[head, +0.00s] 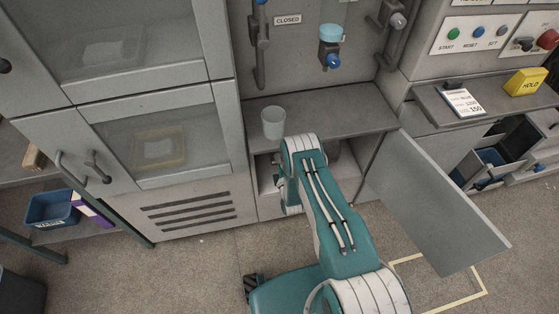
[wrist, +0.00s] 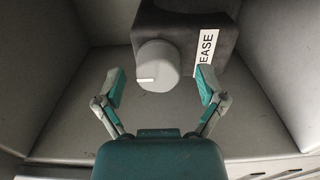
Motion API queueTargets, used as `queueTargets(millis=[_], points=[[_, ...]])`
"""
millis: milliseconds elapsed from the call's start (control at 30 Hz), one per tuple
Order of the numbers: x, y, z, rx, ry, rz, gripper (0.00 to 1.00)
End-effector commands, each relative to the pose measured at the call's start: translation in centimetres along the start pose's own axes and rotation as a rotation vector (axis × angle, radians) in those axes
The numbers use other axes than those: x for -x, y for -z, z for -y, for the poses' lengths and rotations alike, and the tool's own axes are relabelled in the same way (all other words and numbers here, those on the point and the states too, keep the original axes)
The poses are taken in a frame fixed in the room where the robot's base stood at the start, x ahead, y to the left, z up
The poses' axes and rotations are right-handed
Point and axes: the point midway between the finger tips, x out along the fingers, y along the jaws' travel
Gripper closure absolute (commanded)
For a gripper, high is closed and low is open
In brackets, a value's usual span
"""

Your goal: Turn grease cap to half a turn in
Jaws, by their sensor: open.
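The grease cap (wrist: 157,66) is a round grey knob with a white mark on its face pointing left in the wrist view. It sits on the front of a dark block (wrist: 220,18) with a white label (wrist: 206,48) whose visible letters read "EASE". My gripper (wrist: 162,83) is open, with one teal-padded finger on each side of the cap. Whether the fingers reach level with the cap cannot be told; gaps show on both sides. In the head view my arm reaches into the lower compartment, and the gripper and cap are hidden there.
The compartment (wrist: 75,115) has grey walls close on the left and right. Its door (head: 435,205) stands open to the right of my arm. A translucent cup (head: 273,122) stands on the ledge above, near my arm. A yellow HOLD block (head: 525,82) sits on the right shelf.

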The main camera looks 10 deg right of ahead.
Motion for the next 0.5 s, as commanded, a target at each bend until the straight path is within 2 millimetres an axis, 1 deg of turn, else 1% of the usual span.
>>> queueTargets(millis=[100,333,367,400,467,500], points=[[-0.51,0.0,0.01,0.0,0.001,0.0,0.11],[-0.54,-0.01,0.02,0.0,0.001,0.0,0.11],[-0.54,-0.01,0.02,0.0,0.001,0.0,0.24],[-0.54,-0.01,0.02,0.0,0.001,0.0,0.42],[-0.53,-0.01,0.01,0.0,0.001,0.0,0.69],[-0.54,-0.01,0.02,0.0,0.002,0.0,0.87]])
